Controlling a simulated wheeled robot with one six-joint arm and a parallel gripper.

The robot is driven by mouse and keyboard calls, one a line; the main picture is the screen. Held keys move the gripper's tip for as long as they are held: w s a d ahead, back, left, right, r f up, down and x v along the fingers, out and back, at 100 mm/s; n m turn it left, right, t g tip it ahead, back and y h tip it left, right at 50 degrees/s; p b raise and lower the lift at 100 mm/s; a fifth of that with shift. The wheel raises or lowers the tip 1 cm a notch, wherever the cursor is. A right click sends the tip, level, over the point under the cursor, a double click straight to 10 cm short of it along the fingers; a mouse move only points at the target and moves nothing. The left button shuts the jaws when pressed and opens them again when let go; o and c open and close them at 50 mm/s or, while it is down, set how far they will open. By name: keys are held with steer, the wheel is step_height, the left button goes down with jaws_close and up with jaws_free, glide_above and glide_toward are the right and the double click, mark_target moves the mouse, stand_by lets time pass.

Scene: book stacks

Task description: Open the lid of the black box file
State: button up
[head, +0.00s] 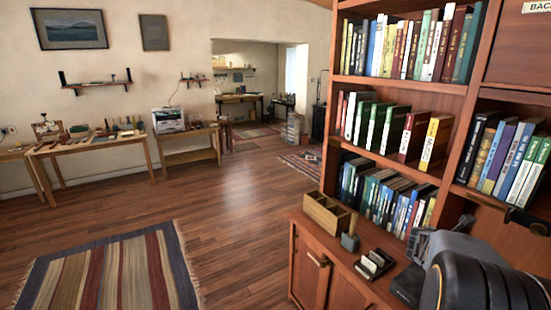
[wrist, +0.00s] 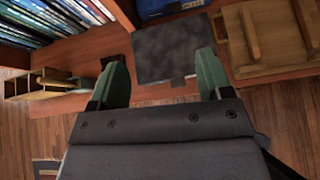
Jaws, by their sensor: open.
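The black box file (wrist: 168,42) shows in the wrist view as a dark, speckled, nearly square face on the reddish wooden surface. A small dark tab (wrist: 178,82) sits at its near edge. Its lid appears shut. My gripper (wrist: 160,62) is open, with its two green fingers spread and nothing between the tips. The box file lies beyond and between the fingertips; I cannot tell how far off it is. In the head view my dark arm fills the lower right, and I cannot make out the box file there.
A wooden cabinet top (head: 305,226) holds a compartment organizer (head: 328,215) and a small card holder (head: 375,264). Tall shelves of books (head: 395,130) stand behind it. A wooden framed piece (wrist: 275,35) is right of the box file in the wrist view. Open floor (head: 235,215) lies left.

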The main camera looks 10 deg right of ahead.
steer(key=s+a+f+m+g+y, duration=0.3)
steer(key=s+a+m, duration=0.45)
steer(key=m, duration=0.85)
steer(key=s+a+r+m+t+y, duration=0.1)
steer(key=a+m+y, duration=0.2)
steer(key=a, duration=1.1)
steer(key=s+a+r+m+t+y, duration=0.1)
steer(key=a+r+m+t+y, duration=0.1)
steer(key=a, duration=1.1)
steer(key=m+y, duration=0.1)
steer(key=y, duration=0.1)
steer(key=shift+a+y, duration=0.4)
steer(key=shift+a+r, duration=0.2)
steer(key=shift+a, duration=0.15)
